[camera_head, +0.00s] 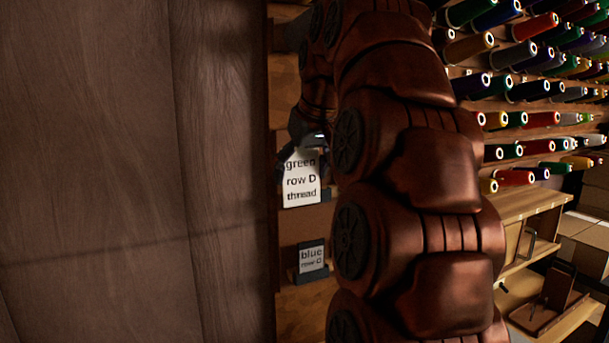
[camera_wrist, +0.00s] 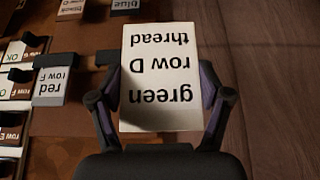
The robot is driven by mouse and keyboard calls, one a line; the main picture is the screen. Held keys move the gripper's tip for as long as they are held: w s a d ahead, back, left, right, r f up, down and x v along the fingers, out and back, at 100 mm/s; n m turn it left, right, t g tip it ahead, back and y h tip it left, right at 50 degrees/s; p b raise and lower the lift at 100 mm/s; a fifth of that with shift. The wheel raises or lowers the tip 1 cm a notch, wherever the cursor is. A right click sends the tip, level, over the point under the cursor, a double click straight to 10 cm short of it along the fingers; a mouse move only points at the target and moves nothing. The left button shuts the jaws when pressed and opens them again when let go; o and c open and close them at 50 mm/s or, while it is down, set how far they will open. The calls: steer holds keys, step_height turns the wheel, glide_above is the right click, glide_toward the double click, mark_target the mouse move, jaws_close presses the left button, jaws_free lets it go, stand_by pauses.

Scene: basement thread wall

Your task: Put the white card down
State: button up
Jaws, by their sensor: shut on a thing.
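The white card (camera_wrist: 160,75) reads "green row D thread" and appears upside down in the wrist view. My gripper (camera_wrist: 162,98) is shut on it, with one dark finger along each side edge. In the head view the same white card (camera_head: 301,180) shows upright beside my arm, in front of a brown surface. My gripper (camera_head: 306,142) is at its top edge there, partly hidden by my arm. A dark holder edge shows at the card's lower right; I cannot tell whether the card touches it.
A smaller "blue" card (camera_head: 311,258) stands in a dark holder below. A wooden panel (camera_head: 130,170) fills the head view's left. Thread spools (camera_head: 520,87) line the right wall.

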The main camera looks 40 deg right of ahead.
mark_target(318, 183)
steer(key=shift+s+b, duration=0.4)
steer(key=shift+b, duration=0.1)
steer(key=s+d+b, duration=0.1)
steer(key=s+d+t+b, duration=0.1)
steer(key=shift+s+d+r+b, duration=0.1)
steer(key=shift+s+d+b, duration=0.1)
steer(key=shift+s+b, duration=0.2)
steer(key=shift+w+d+f+p, duration=0.9)
steer(key=shift+w+d, duration=0.7)
steer(key=shift+w, duration=0.45)
steer(key=shift+w+d+f+p, duration=0.75)
steer(key=shift+w+d+p, duration=0.4)
steer(key=shift+w+d, duration=0.65)
steer(key=shift+w+d+f+p, duration=0.9)
steer(key=shift+w+d, duration=0.45)
steer(key=shift+w, duration=0.95)
steer(key=o, duration=0.7)
steer(key=shift+r, duration=0.2)
